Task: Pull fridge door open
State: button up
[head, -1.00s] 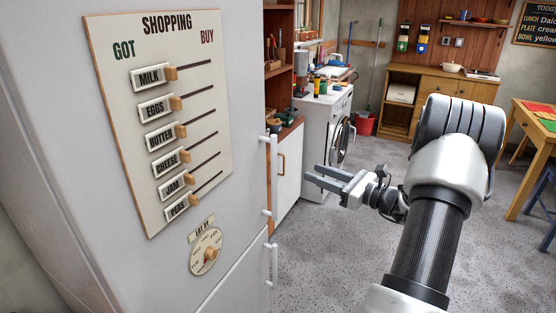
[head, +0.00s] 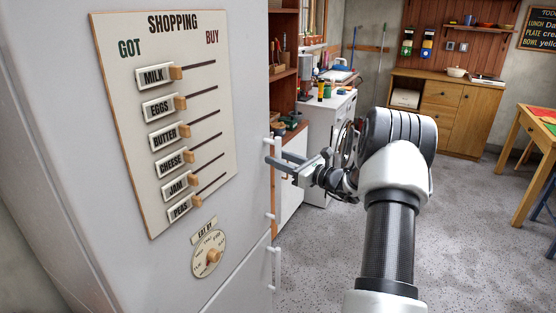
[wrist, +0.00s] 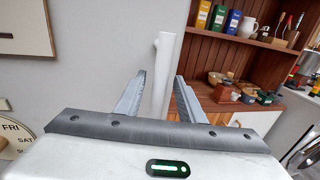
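The fridge (head: 70,130) is a pale grey-white unit on the left of the head view, and its door looks closed. A white vertical bar handle (head: 272,195) is on the right edge of the upper door. My gripper (head: 272,152) is at the upper part of this handle. In the wrist view, the handle (wrist: 168,65) shows between my two open fingers (wrist: 161,76), nearer the right one. I cannot tell whether either finger touches it. A second white handle (head: 275,268) is on the lower door.
A shopping board (head: 215,130) with sliders and a round dial (head: 208,254) are on the fridge front. A wooden shelf (wrist: 240,50) with jars and bowls stands beyond it. A white washing machine (head: 325,130) is behind my gripper.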

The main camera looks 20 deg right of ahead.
jog(key=shift+w+a, duration=0.15)
jog(key=shift+w, duration=0.15)
grip_shut()
